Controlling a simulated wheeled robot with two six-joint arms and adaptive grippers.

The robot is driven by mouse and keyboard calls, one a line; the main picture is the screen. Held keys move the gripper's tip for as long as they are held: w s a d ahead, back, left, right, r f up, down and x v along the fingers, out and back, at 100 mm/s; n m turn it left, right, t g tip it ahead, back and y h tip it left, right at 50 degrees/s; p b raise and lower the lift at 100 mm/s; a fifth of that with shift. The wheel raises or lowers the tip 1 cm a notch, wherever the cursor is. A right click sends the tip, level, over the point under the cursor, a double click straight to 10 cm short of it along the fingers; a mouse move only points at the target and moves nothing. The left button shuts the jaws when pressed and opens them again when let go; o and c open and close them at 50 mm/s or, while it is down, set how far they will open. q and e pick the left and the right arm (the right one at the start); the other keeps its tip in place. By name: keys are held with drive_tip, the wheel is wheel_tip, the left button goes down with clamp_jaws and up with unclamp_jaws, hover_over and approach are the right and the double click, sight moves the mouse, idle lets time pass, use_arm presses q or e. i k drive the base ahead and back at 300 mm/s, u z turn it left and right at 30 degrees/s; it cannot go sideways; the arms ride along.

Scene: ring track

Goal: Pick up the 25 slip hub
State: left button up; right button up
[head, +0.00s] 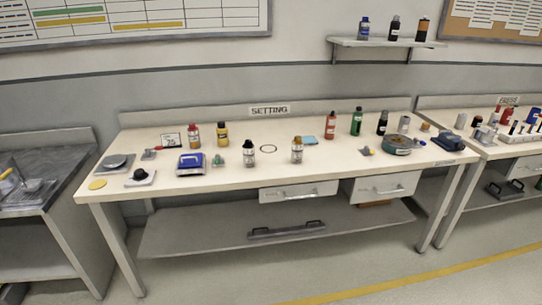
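Small parts stand on the SETTING bench (290,177): a green-grey part (219,161) by a blue box-like device (190,163), a grey cylinder (403,124) and a short tan cylinder (425,127) at the right end. More small cylindrical parts (487,135) stand on the PRESS bench (500,152) at the far right. Neither of my grippers is in view.
Several bottles stand along the SETTING bench, including a red one (330,126) and a white-labelled one (297,150). A round grey-green tin (396,145) sits near the right. The front middle of the bench top is clear. A dark-topped bench (62,170) stands left.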

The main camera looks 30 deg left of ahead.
sight(248, 154)
drive_tip(key=z, duration=0.5)
drive_tip(key=i, duration=1.95)
drive_tip(key=u, duration=0.85)
